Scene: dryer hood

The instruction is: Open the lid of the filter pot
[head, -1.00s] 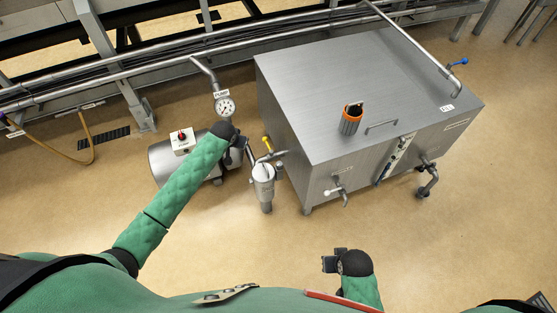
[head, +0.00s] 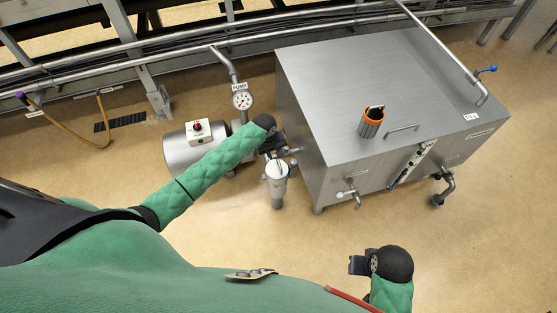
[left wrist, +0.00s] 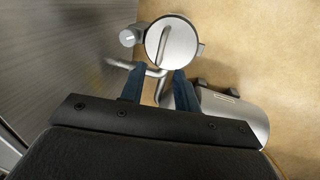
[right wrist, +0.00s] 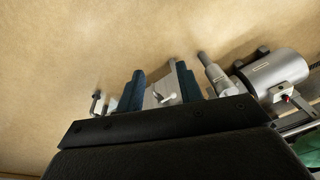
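The filter pot (head: 278,190) is a small upright metal cylinder between the pump and the steel tank. Its round lid (head: 276,168) is on top and looks closed; it shows from above in the left wrist view (left wrist: 172,45), with a bar-shaped handle across it. My left gripper (head: 277,147) is just behind the pot over the pipework. Its fingers (left wrist: 158,82) are apart and empty, pointing toward the lid's near edge, with a pipe between them in the picture. My right gripper (head: 358,264) is over bare floor at the lower right; its fingers (right wrist: 160,82) are apart and empty.
The large steel tank (head: 385,90) stands right of the pot, with an orange-rimmed holder (head: 370,125) on top and a tap (head: 352,193) in front. The pump motor (head: 182,155) and pressure gauge (head: 242,100) are on the left. Floor in front is clear.

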